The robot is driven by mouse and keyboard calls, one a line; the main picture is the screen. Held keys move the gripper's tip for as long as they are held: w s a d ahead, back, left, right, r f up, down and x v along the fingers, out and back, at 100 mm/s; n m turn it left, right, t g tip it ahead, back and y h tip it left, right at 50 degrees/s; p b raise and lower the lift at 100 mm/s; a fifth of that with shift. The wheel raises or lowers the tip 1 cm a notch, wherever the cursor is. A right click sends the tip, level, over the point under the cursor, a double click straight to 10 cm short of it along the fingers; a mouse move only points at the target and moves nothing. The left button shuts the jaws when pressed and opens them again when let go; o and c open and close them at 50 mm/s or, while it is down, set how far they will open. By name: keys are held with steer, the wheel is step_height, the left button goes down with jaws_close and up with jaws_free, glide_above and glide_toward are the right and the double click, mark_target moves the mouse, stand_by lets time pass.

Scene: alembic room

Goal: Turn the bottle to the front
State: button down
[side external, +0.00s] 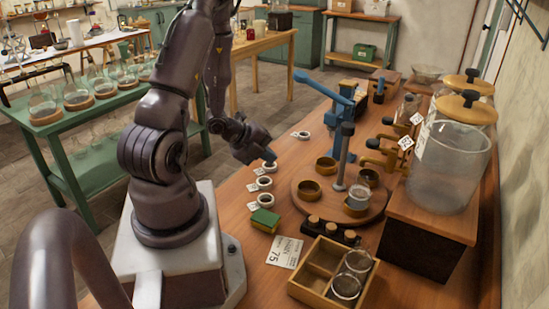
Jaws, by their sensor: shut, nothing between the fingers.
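A round wooden turntable (325,206) sits on the brown bench, with a grey post (342,160) at its middle and several brass-coloured ring holders around it. One small glass vessel (357,200), likely the bottle, stands in the holder at the right front of the turntable. The holders at the left front (307,189) and at the back left (326,165) look empty. My gripper (269,163) is left of the turntable, above the bench near its left edge. It points down to the right, shut and empty, apart from the turntable and the glass.
A blue lever press (342,125) stands behind the turntable. Large glass jars (452,165) stand on a wooden box at right. White rings (264,182), a green-yellow sponge (265,220), a paper marked 75 (285,252) and a wooden tray with glasses (310,287) lie nearer.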

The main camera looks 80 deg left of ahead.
mark_target(315, 168)
steer(key=shift+n, duration=0.4)
steer(key=x, duration=0.7)
steer(key=w+r+x, duration=0.1)
steer(key=x, duration=0.2)
steer(key=shift+w+a, duration=0.2)
steer(key=shift+a, duration=0.15)
steer(key=w, duration=0.3)
steer(key=shift+w+a+f, duration=0.25)
steer(key=shift+a+f, duration=0.05)
steer(key=shift+a, duration=0.05)
steer(key=shift+w+a, duration=0.1)
steer(key=shift+w, duration=0.45)
steer(key=shift+w+a, duration=0.1)
steer(key=shift+w, duration=0.05)
